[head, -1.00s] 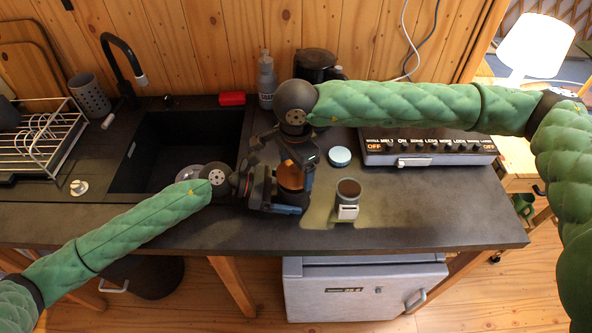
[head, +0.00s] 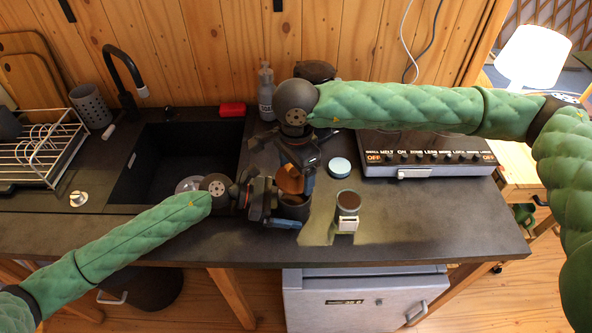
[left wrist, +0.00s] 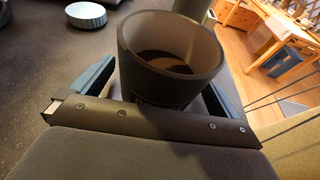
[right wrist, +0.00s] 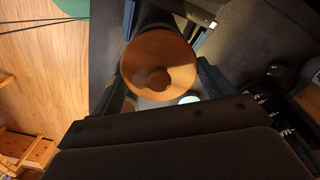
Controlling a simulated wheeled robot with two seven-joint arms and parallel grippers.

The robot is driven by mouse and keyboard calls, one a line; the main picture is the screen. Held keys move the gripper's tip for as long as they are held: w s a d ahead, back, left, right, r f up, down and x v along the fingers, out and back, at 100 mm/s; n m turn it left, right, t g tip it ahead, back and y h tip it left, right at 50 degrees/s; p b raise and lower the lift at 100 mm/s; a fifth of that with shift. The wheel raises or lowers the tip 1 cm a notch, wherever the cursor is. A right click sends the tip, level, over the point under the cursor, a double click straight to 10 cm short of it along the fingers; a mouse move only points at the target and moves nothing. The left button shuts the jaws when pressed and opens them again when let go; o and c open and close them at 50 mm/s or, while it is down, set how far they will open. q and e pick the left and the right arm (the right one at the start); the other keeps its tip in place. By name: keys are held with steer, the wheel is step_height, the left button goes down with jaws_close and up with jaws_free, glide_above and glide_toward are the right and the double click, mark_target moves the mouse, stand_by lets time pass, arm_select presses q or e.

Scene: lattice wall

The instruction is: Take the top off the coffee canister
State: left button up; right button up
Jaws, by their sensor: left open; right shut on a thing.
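The dark coffee canister (head: 294,208) stands upright on the counter with its mouth open; the left wrist view shows its rim and brown contents (left wrist: 166,62). My left gripper (head: 287,211) is open, its fingers on either side of the canister. The round wooden top (head: 290,179) is off the canister, just above and behind it, and looks tilted. My right gripper (head: 297,177) is shut on this top. The right wrist view shows the top's wooden face and knob (right wrist: 158,64) between the fingers.
A hob (head: 425,155) is at the right back, a sink (head: 175,160) at the left. The front right counter is clear.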

stand_by(0.6)
arm_select(q)
steer(key=shift+r+b+v, duration=0.25)
steer(key=shift+b+v, duration=0.15)
steer(key=shift+v, duration=0.65)
steer(key=shift+r+b+v, duration=0.2)
steer(key=shift+b+v, duration=0.2)
steer(key=shift+v, duration=0.7)
arm_select(e)
steer(key=shift+f, duration=0.8)
arm_select(q)
steer(key=shift+d, duration=0.15)
steer(key=v, duration=1.2)
steer(key=shift+f, duration=0.1)
arm_select(e)
steer(key=shift+s, duration=0.1)
